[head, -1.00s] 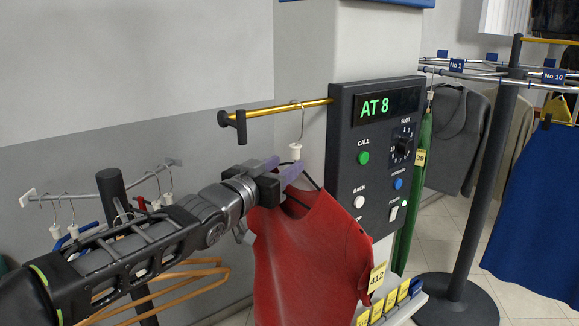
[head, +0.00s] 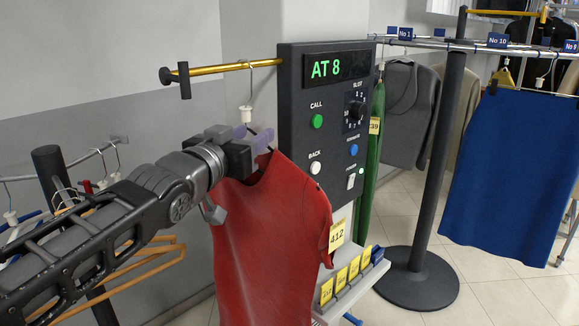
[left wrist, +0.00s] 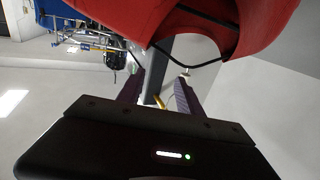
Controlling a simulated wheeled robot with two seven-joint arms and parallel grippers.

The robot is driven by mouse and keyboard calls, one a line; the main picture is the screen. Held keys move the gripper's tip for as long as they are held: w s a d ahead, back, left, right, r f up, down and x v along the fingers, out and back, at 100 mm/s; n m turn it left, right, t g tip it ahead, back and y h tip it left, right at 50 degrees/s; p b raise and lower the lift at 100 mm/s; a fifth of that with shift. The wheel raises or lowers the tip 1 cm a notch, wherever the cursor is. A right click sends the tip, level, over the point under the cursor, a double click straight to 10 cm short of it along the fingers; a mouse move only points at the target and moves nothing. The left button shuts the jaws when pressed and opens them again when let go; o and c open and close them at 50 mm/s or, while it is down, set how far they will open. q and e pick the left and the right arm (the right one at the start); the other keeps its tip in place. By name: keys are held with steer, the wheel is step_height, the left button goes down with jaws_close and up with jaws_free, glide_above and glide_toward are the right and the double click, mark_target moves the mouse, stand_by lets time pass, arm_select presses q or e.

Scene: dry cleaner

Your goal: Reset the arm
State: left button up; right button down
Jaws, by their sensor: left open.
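My left gripper (head: 254,141) is open, right by the neck of a red shirt (head: 272,235). The shirt hangs on a dark hanger whose hook is on a short brass rail (head: 215,69), with a white piece (head: 245,114) just above the gripper. In the left wrist view, the two fingers (left wrist: 153,92) stand apart below the shirt (left wrist: 180,20) and its dark hanger (left wrist: 190,62). I cannot tell whether the fingers touch the hanger. My right gripper is not in view.
A dark control panel (head: 332,180) reading "AT 8" stands just right of the shirt. A ledge with several yellow tags (head: 340,280) is below it. A rack post (head: 437,160), a blue garment (head: 510,165) and grey garments (head: 408,113) are to the right. Wooden hangers (head: 160,262) hang at the left.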

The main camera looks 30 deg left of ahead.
arm_select(q)
steer(key=s+d+b, duration=0.3)
steer(key=d+b, duration=0.3)
steer(key=d, duration=0.4)
steer(key=shift+b, duration=0.35)
